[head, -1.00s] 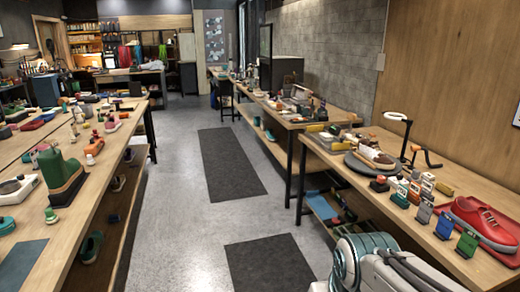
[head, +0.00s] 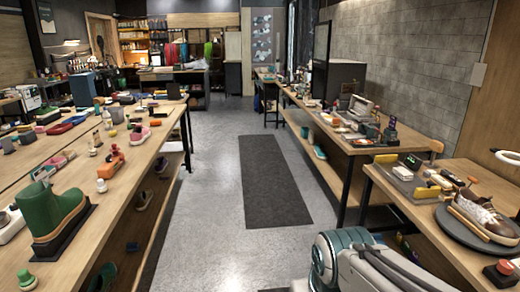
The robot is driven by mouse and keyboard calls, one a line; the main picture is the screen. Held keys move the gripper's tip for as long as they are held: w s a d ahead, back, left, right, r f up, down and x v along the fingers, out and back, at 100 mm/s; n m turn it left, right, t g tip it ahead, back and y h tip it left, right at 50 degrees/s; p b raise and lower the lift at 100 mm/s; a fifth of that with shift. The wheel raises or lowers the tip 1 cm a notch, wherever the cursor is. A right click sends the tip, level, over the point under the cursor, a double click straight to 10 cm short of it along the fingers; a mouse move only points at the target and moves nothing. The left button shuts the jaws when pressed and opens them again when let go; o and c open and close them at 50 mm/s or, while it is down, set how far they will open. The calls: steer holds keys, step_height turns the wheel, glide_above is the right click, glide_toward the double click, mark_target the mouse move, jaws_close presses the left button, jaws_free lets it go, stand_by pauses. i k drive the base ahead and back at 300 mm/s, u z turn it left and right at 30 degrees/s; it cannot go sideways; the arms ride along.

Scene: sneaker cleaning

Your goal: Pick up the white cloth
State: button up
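I cannot pick out a white cloth for certain in the head view. Small pale items lie on the right workbench (head: 405,210), but they are too small to tell apart. My gripper is not in view. Only a white and teal part of my own arm shows at the bottom right, and it hides part of the floor and bench there.
A dark mat (head: 272,180) lies on the clear grey floor (head: 205,210) of the aisle. A long left bench (head: 125,205) carries a green boot (head: 48,208) and several small items. A brown sneaker (head: 482,213) sits on a round stand at right.

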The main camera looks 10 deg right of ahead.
mark_target(402, 173)
steer(key=z, duration=0.1)
steer(key=i, duration=1.55)
steer(key=z, duration=1)
steer(key=i, duration=1.8)
steer(key=z, duration=0.8)
